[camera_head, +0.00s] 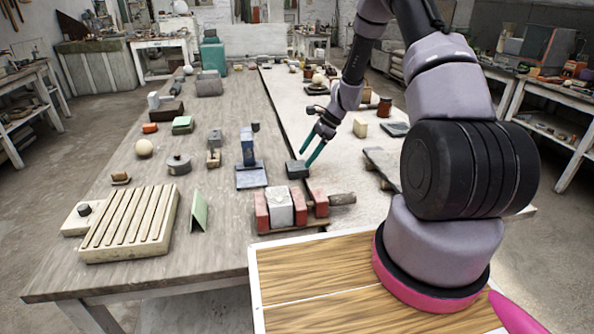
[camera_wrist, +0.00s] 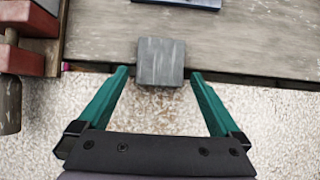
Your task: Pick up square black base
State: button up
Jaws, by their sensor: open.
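The square black base (camera_head: 297,169) is a small dark grey block on the long table, beside the seam between the brown wooden top and the pale top. It also shows in the wrist view (camera_wrist: 161,60), at upper centre, as a flat square face. My gripper (camera_head: 306,158) is open, with two teal fingers pointing down at the block. In the wrist view the fingertips of my gripper (camera_wrist: 160,75) lie left and right of the block's lower part, with a gap on each side. I cannot tell how high the tips are above it.
A red vise-like block (camera_head: 262,212) with a pale centre stands just in front. A blue upright piece on a grey plate (camera_head: 251,177) is close on the left. A slatted cream tray (camera_head: 130,222) lies front left.

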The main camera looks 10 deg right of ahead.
aim_at(297, 165)
jog(key=x, duration=0.5)
jog(key=shift+a+f, duration=0.1)
jog(key=shift+a, duration=0.35)
jog(key=shift+c, duration=0.3)
grip_shut()
